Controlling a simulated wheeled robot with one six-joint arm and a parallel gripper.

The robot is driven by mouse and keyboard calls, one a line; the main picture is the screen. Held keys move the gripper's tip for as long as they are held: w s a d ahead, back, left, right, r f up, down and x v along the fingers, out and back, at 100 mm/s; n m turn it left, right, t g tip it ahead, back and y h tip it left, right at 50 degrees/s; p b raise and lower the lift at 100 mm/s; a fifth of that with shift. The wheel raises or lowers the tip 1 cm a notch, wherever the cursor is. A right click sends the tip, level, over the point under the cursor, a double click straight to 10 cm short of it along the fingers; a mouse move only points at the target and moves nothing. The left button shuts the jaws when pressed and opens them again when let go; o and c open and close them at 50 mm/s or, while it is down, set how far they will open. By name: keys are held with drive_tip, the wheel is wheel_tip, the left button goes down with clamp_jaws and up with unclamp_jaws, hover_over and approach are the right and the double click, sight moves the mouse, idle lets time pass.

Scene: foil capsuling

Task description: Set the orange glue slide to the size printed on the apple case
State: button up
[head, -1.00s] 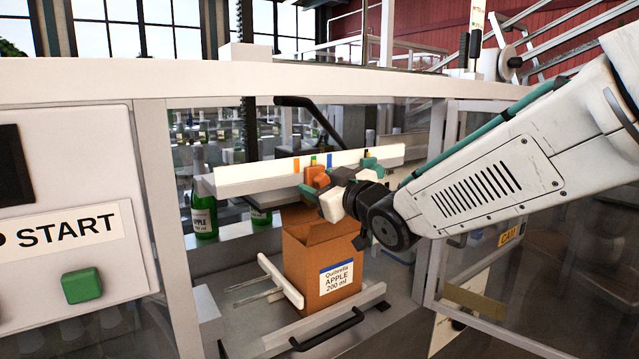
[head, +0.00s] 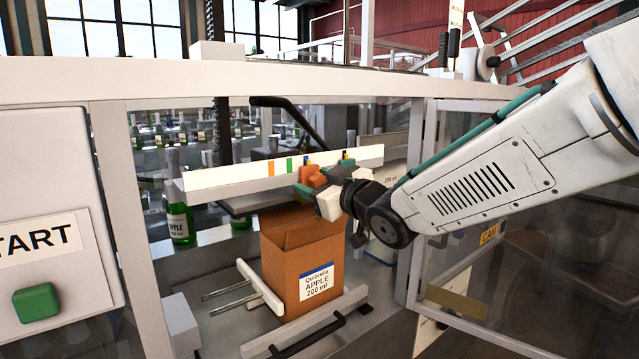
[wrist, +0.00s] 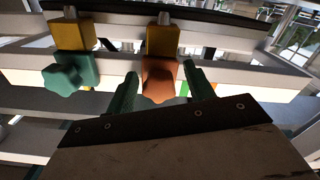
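The apple case (head: 282,274) is an open cardboard box below, labelled APPLE 200 ml. My gripper (wrist: 160,84) has one green finger on each side of the orange knob (wrist: 160,76) in the wrist view.
A black lever (head: 284,112) hangs above the rail. Machine frame posts (head: 418,200) stand on both sides. A green bottle (head: 180,221) stands at left.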

drive_tip(key=v, duration=0.7)
drive_tip(key=shift+s+d, duration=0.2)
drive_tip(key=shift+s, duration=0.15)
drive_tip(key=s+d+f+m+g+h, duration=0.3)
drive_tip(key=d+f+h, duration=0.2)
drive_tip(key=d+f, duration=0.2)
drive_tip(key=s+d+f+m+g+h, duration=0.2)
drive_tip(key=s+d+f+m+h, duration=0.1)
drive_tip(key=d+f+h, duration=0.3)
drive_tip(key=s+d+m+g, duration=0.2)
drive_tip(key=s+d+g, duration=0.2)
drive_tip(key=s, duration=0.8)
drive_tip(key=s+d+m+g, duration=0.3)
drive_tip(key=s+d, duration=0.4)
drive_tip(key=s, duration=0.5)
drive_tip(key=shift+f+g, duration=0.2)
drive_tip(key=shift+g, duration=0.2)
